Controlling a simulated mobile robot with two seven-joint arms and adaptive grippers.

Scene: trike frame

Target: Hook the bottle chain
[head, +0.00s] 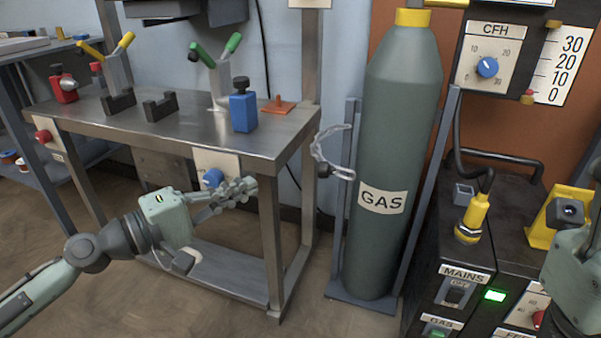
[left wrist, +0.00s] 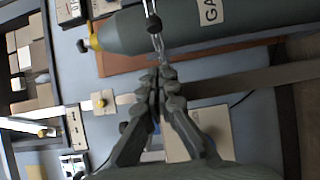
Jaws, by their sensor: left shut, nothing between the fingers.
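The grey-green gas bottle (head: 398,150) with a yellow collar stands upright in a grey rack. A pale chain (head: 318,150) hangs in a loose curve at the rack's left post, with a dark end piece near the bottle's side. The chain (left wrist: 153,28) also shows in the left wrist view, crossing the bottle (left wrist: 150,30) just beyond my fingertips. My left gripper (head: 245,188) is shut and empty, in front of the workbench and left of the chain. In the left wrist view its fingertips (left wrist: 157,82) meet. Part of my right arm shows at the right edge; its fingers are out of sight.
A steel workbench (head: 190,135) stands left of the bottle, bearing a blue block (head: 243,108) and an orange piece (head: 278,106). A blue knob (head: 213,178) is on its front. Black control cabinets (head: 455,290) stand right of the bottle. Floor between bench and rack is clear.

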